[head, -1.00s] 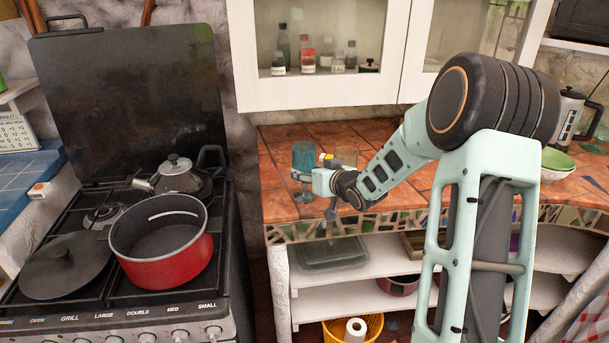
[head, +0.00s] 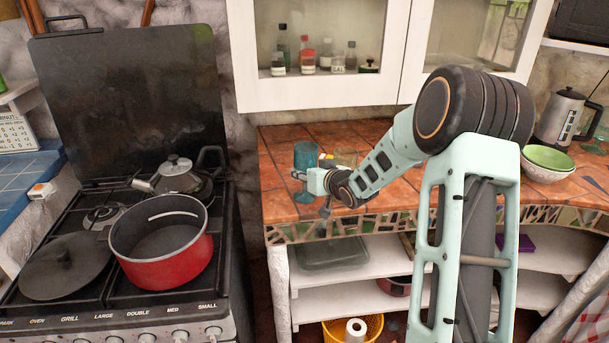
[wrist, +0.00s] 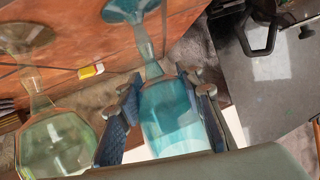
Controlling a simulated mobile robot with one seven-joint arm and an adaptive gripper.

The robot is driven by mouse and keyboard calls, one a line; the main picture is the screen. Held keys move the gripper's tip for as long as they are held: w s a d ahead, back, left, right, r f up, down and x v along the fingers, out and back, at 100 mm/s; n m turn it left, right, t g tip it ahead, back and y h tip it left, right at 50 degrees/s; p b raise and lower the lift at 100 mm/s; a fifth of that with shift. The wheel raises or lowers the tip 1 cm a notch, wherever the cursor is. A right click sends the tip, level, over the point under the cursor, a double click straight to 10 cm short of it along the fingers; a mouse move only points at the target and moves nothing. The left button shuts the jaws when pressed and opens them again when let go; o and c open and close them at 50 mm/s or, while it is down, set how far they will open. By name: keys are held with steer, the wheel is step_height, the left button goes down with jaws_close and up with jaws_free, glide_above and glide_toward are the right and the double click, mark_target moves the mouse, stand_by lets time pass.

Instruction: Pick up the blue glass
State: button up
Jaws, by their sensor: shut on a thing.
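The blue glass (head: 306,156) is a stemmed goblet near the left end of the tiled counter. My gripper (head: 300,176) is at it, on its front side. In the wrist view the fingers (wrist: 166,112) lie on either side of the blue glass (wrist: 172,118) and are shut on its bowl. Its stem and round foot point toward the top of that picture. The glass looks upright in the head view. I cannot tell whether its foot touches the tiles.
A yellowish glass (wrist: 55,138) stands close beside the blue one. A small yellow-and-white item (wrist: 91,71) is near both. The stove with a red pot (head: 160,245) is to the left. A white cabinet (head: 320,55) hangs above. Bowls (head: 547,164) stand at the right.

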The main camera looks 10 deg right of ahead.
step_height(320, 180, up, 11)
steer(key=p, duration=0.3)
steer(key=s+r+m+h+p, duration=0.3)
steer(key=s+r+p, duration=0.3)
steer(key=s, duration=0.6)
steer(key=shift+s+r+t+h+p, duration=0.2)
steer(key=shift+t+h+p, duration=0.1)
steer(key=shift+h+p, duration=0.25)
